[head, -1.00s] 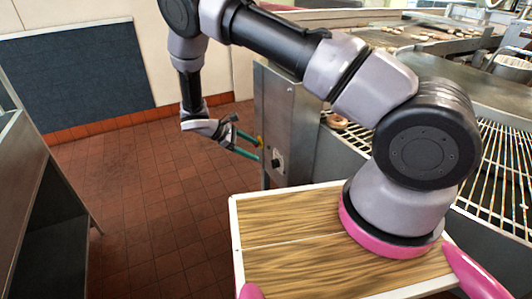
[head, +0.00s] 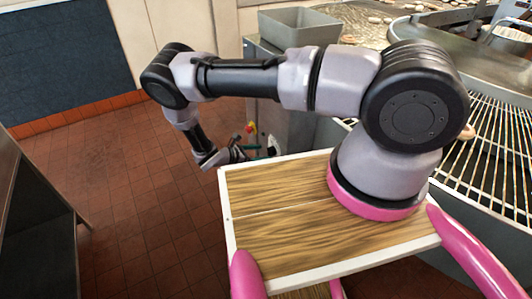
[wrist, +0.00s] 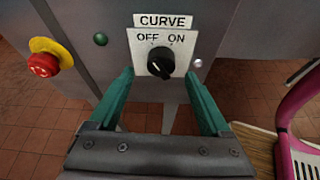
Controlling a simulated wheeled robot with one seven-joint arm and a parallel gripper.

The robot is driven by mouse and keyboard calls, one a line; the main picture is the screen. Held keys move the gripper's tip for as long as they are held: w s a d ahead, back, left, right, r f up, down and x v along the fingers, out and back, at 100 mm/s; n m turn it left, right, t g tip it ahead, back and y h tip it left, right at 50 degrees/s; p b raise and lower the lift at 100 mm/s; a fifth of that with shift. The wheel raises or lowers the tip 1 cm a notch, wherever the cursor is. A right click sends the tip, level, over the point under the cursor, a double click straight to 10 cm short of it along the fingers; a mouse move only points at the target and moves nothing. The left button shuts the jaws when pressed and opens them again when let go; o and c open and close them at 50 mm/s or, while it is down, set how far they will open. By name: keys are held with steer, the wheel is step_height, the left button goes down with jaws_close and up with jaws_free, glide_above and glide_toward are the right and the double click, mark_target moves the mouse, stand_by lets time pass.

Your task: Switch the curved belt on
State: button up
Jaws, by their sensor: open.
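The curved belt's switch is a black rotary knob (wrist: 160,62) on a white plate (wrist: 137,50) labelled CURVE, with OFF at upper left and ON at upper right. Its exact pointing direction is hard to make out. My gripper (wrist: 159,76) is open and empty, with one teal finger on each side of the knob in the wrist view. The fingertips appear just below the knob's level; whether they reach around it I cannot tell. In the head view my gripper (head: 258,151) is beside the grey control cabinet (head: 292,128), and the knob is small and unclear there.
A red emergency button on a yellow base (wrist: 44,63) sits left of the plate. A green button (wrist: 100,39) and a small pale lamp (wrist: 198,63) flank the plate. The wire conveyor (head: 490,165) runs at right. Open tiled floor (head: 130,190) lies at left.

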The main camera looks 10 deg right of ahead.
mark_target(268, 152)
steer(key=shift+x, duration=1.6)
steer(key=shift+c, duration=0.3)
jaws_close()
